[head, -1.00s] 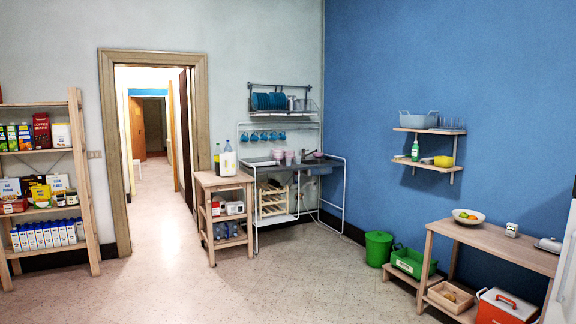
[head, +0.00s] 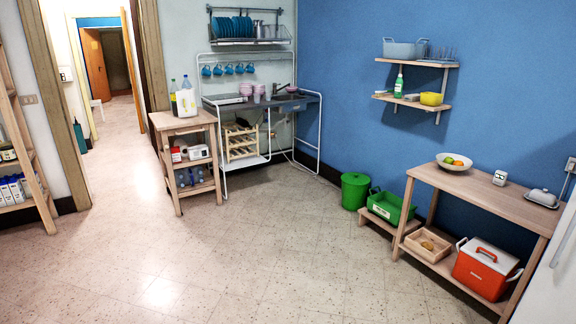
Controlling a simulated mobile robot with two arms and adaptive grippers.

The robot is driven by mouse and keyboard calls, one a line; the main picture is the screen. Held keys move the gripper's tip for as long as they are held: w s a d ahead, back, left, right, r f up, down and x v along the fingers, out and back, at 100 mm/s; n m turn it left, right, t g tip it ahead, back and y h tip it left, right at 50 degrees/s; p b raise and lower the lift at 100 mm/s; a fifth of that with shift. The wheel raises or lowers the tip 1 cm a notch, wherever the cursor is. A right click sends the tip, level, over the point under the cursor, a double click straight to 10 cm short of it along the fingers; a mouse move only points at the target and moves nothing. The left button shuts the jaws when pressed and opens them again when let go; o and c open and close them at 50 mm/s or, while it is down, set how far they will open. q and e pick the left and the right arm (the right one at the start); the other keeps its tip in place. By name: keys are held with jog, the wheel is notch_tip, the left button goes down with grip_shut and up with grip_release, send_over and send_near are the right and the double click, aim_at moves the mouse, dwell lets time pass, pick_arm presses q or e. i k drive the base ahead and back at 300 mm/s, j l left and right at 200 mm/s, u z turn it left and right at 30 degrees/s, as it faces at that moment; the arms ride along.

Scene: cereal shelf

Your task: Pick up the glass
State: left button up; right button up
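Several clear glasses (head: 441,54) stand on the upper wall shelf at the right, beside a grey-blue tub (head: 404,49). They are small and far off, and I cannot tell which one the task means. Metallic or clear cups (head: 267,31) also stand on the rack above the sink, too small to tell their material. Neither of my grippers is in view.
A wooden cart (head: 184,122) with bottles stands left of the sink unit (head: 262,105). A green bin (head: 355,190), a green crate (head: 390,208) and a wooden table (head: 480,190) with a fruit bowl (head: 454,162) line the blue wall. The middle floor is clear.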

aim_at(257, 96)
jog(key=i+l+z, duration=0.25)
jog(key=i, duration=0.85)
jog(key=i+z, duration=0.25)
jog(key=i, duration=0.9)
jog(key=i+l, duration=0.1)
jog(key=i, duration=1.25)
jog(key=i+u, duration=0.1)
jog(key=i, duration=1.3)
jog(key=i+l+u, duration=0.25)
jog(key=i, duration=0.25)
jog(key=i+l+u, duration=0.15)
jog(key=i+u, duration=0.15)
jog(key=i, duration=0.2)
jog(key=i+l+u, duration=0.25)
jog(key=i, duration=0.2)
